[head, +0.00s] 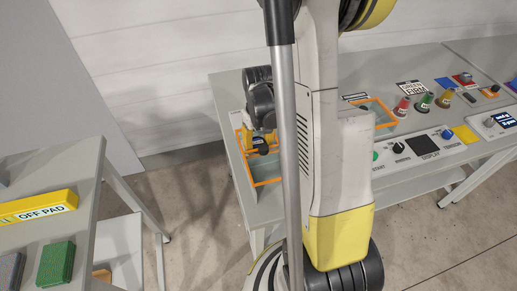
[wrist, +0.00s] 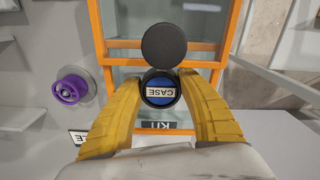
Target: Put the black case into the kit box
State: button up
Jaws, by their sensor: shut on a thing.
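The black case (wrist: 160,101) is between the yellow fingers of my gripper (wrist: 162,76) in the wrist view, its round blue face and CASE label showing. A plain black disc (wrist: 165,45) sits directly beyond it; I cannot tell whether it is part of the case.
A purple spool (wrist: 72,89) stands left of the kit box in the wrist view. In the head view, a second orange-rimmed box (head: 389,124) and a control panel (head: 428,150) are farther right on the bench. A separate table at left holds a yellow OFF PAD block (head: 40,207).

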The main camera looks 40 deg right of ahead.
aim_at(258, 143)
jog(key=shift+f, duration=0.3)
jog(key=shift+f, duration=0.1)
jog(key=shift+f, duration=0.15)
jog(key=o, duration=0.8)
jog(key=shift+o, duration=0.2)
notch_tip(258, 143, up, 12)
jog(key=r+p, duration=0.1)
jog(key=p, duration=0.4)
jog(key=s+a+r+n+t, duration=0.1)
jog(key=s+a+r+t, duration=0.1)
jog(key=a+r, duration=0.4)
jog(key=s+a+r+n+t, duration=0.1)
jog(key=s+a+r+t, duration=0.2)
jog(key=a, duration=1.1)
notch_tip(258, 143, up, 4)
jog(key=shift+s+a+r+n+t, duration=0.15)
jog(key=shift+s+n+t, duration=0.15)
jog(key=shift+t, duration=0.8)
